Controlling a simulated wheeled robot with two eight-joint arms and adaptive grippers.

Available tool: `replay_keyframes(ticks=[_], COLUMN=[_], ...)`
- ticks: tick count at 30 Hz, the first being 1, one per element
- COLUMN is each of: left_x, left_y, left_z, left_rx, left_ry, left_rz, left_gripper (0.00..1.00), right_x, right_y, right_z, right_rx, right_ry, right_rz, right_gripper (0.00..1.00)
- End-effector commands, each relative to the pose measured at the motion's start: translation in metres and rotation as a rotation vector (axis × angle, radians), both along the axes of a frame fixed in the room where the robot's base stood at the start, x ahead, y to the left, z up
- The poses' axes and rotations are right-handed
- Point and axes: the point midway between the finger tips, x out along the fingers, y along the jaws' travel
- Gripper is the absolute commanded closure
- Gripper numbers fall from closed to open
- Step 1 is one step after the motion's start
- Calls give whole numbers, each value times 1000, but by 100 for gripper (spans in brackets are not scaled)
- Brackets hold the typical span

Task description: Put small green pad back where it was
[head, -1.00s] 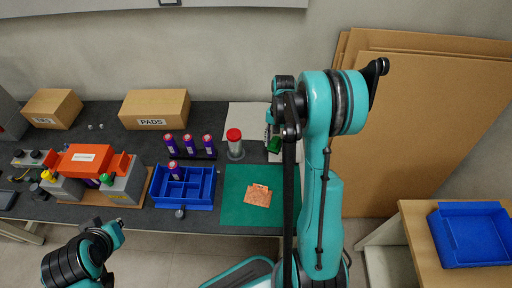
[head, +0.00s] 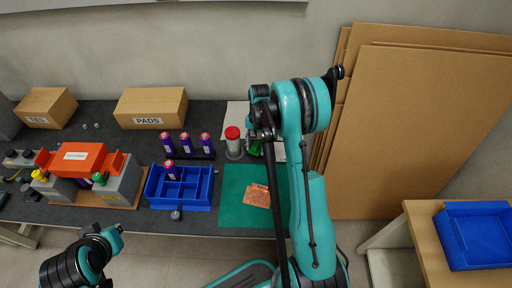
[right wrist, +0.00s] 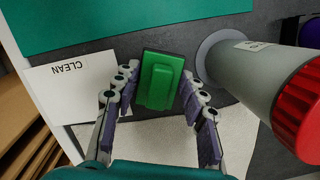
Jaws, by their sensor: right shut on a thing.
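The small green pad (right wrist: 158,80) is between the two fingers of my right gripper (right wrist: 157,92), which is shut on it. In the head view the pad (head: 255,148) shows as a bit of green under my right gripper (head: 258,138), partly hidden by the arm. In the right wrist view the pad is over the dark bench, near a white sheet marked CLEAN (right wrist: 66,90). My left gripper (head: 113,235) is low at the left, in front of the bench; its fingers are too small to judge.
A green mat (head: 235,208) holds a copper piece (head: 257,195). Left of it stand a blue divided tray (head: 181,206) and several purple cylinders (head: 186,144). A box marked PADS (head: 150,105) is at the back. Cardboard sheets (head: 400,130) lean at the right.

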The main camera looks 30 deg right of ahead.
Motion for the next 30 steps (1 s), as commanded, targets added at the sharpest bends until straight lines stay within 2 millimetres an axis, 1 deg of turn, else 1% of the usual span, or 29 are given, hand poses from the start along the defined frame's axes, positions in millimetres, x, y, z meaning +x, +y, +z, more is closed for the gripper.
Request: replay_keyframes(ticks=[13,16,17,18,19,27,30], left_x=[0,0,0,0,0,0,0], left_y=[0,0,0,0,0,0,0], left_z=[-12,-11,-11,-11,-11,-11,-8], left_rx=[0,0,0,0,0,0,0], left_ry=[0,0,0,0,0,0,0], left_rz=[0,0,0,0,0,0,0], left_gripper=[100,100,100,100,100,100,100], right_x=[0,0,0,0,0,0,0], right_y=[0,0,0,0,0,0,0], right_z=[-12,-12,-12,-12,-12,-11,-8], right_rx=[0,0,0,0,0,0,0], right_ry=[0,0,0,0,0,0,0], right_rz=[0,0,0,0,0,0,0], right_gripper=[100,100,56,45,37,37,37])
